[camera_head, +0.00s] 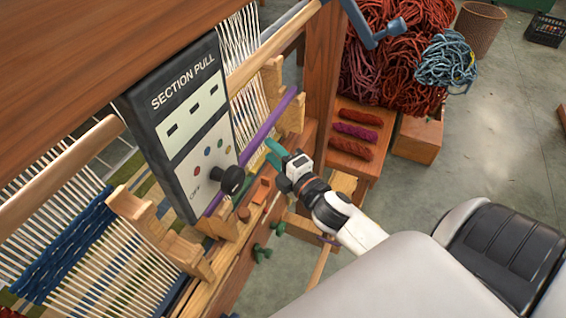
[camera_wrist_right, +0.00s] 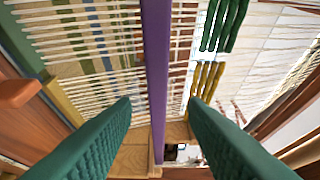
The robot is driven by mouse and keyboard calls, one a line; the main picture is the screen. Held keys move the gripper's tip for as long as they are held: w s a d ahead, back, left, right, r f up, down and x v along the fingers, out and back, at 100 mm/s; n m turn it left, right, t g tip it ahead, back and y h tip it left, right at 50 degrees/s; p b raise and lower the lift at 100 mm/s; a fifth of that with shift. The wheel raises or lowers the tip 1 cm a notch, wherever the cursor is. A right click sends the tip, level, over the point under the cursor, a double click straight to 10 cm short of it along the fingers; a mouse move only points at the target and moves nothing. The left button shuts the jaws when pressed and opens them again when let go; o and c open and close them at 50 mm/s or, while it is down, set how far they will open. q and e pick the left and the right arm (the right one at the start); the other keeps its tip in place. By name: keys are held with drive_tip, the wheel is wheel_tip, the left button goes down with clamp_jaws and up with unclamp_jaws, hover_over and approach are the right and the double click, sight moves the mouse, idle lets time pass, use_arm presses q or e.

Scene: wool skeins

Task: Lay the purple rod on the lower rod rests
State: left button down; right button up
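The purple rod (camera_head: 268,119) runs slantwise along the loom, its upper end beside a stepped wooden rest (camera_head: 290,113) and its lower part passing behind the control panel's knob. I cannot tell whether it touches that rest. Another stepped wooden rest (camera_head: 160,235) stands at lower left. My right gripper (camera_head: 274,153) is just right of the rod, with green fingers. In the right wrist view the fingers are spread wide, and the purple rod (camera_wrist_right: 157,70) shows between and beyond them, not gripped. My left gripper is not in view.
The "SECTION PULL" panel (camera_head: 185,120) with a black knob (camera_head: 231,180) stands close left of my right gripper. Green-handled screws (camera_head: 262,253) stick out along the loom's front beam. Skeins (camera_head: 355,133) lie on a wooden shelf behind. Open floor (camera_head: 480,140) is at right.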

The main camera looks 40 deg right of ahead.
drive_tip(key=s, duration=0.3)
drive_tip(key=shift+s+b, duration=0.3)
drive_tip(key=shift+s, duration=0.05)
